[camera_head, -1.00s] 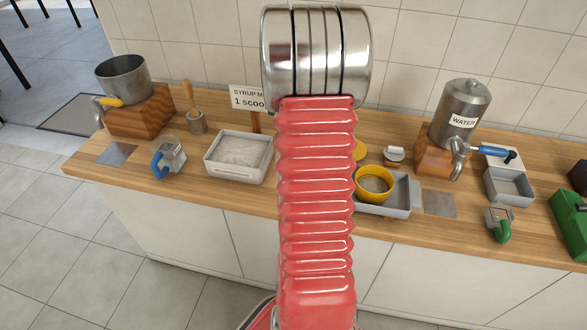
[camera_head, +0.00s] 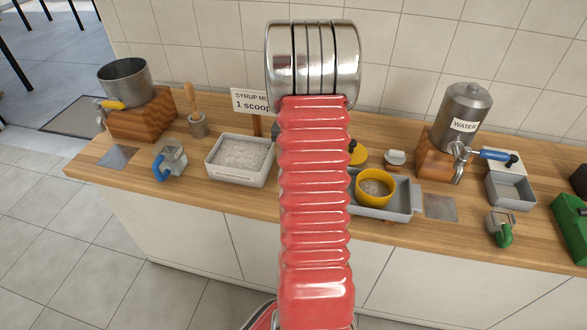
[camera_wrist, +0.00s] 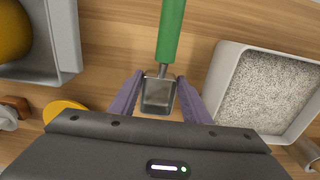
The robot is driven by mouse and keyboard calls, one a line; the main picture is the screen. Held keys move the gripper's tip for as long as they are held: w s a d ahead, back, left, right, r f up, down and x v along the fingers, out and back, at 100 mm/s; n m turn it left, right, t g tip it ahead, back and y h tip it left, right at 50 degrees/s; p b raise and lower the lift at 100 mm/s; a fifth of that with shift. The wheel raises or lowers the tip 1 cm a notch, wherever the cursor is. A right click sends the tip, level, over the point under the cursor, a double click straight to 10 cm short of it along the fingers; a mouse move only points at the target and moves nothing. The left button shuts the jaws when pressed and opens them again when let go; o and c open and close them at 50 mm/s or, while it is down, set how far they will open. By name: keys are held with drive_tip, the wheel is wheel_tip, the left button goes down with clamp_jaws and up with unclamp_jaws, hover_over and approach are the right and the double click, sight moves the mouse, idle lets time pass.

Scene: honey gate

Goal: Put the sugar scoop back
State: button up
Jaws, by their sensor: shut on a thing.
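The sugar scoop shows in the wrist view, with a small grey metal bowl (camera_wrist: 158,97) and a green handle (camera_wrist: 171,35) pointing to the top of the picture. My gripper (camera_wrist: 160,76) has its two purple fingers on either side of the scoop's metal end and is shut on it. A tray of white granules, likely sugar (camera_wrist: 222,92), is just right of the scoop; it also stands left of my arm in the head view (camera_head: 238,177). My arm hides the gripper and scoop in the head view. I cannot tell if the scoop touches the counter.
A grey tray (camera_head: 405,205) holding a yellow bowl (camera_head: 374,187) stands right of my arm. A yellow disc (camera_wrist: 62,108) lies nearby. Further off are a water dispenser (camera_head: 463,118), a pot (camera_head: 124,82), a blue-handled cup (camera_head: 170,162) and a green-handled cup (camera_head: 501,227).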

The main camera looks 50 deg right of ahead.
drive_tip(key=shift+f, duration=0.8)
drive_tip(key=shift+f, duration=0.1)
drive_tip(key=o, duration=1.5)
wheel_tip(320, 180, up, 12)
